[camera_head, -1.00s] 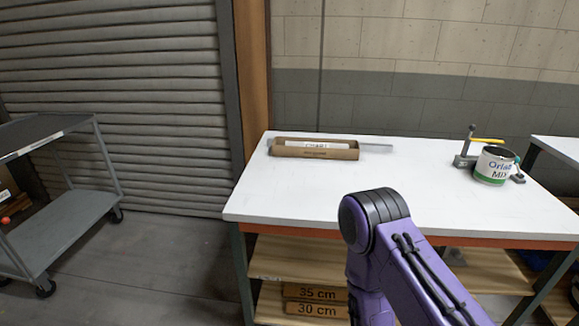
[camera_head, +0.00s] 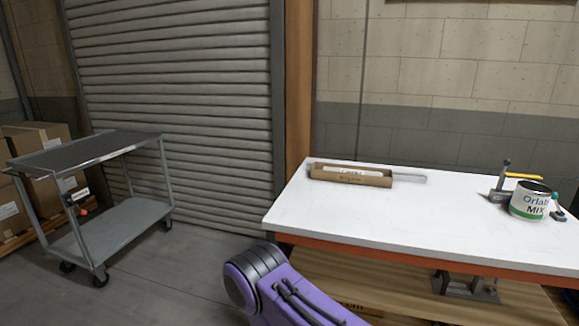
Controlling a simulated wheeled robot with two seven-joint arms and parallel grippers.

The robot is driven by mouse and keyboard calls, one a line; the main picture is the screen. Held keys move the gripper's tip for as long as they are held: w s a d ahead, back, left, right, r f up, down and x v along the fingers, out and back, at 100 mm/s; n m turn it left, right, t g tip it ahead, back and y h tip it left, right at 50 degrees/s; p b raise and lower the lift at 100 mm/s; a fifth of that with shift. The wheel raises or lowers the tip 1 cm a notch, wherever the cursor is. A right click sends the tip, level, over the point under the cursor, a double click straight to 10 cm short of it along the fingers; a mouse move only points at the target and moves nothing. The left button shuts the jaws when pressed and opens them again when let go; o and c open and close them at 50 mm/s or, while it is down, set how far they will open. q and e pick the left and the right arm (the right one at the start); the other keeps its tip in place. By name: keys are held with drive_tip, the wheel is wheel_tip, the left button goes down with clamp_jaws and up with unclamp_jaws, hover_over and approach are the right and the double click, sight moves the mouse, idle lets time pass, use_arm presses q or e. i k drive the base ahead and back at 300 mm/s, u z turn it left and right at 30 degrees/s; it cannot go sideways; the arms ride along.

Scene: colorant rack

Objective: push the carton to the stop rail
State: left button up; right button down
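The carton (camera_head: 350,177) is a long, low, open-topped brown cardboard box with a white labelled item inside. It lies near the back left of the white table (camera_head: 345,218). A grey metal rail (camera_head: 410,178) runs behind the carton along the back of the table and shows past its right end. I cannot tell whether the carton touches the rail. A purple arm of mine with a dark joint shows at the bottom, in front of the table and well short of the carton. Neither gripper is in view.
A can labelled Orlab MIX (camera_head: 530,202) and a clamp with a yellow handle (camera_head: 507,184) stand at the table's right. A grey cart (camera_head: 105,200) stands left on open floor, with cardboard boxes (camera_head: 38,150) behind it. The table's middle is clear.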

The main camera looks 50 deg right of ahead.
sight(317, 171)
drive_tip(key=i, duration=2.2)
drive_tip(key=z, duration=0.3)
drive_tip(key=i, duration=1.25)
drive_tip(key=z, duration=0.95)
drive_tip(key=i, duration=0.75)
drive_tip(key=z, duration=1.6)
drive_tip(key=i, duration=0.75)
drive_tip(key=z, duration=0.55)
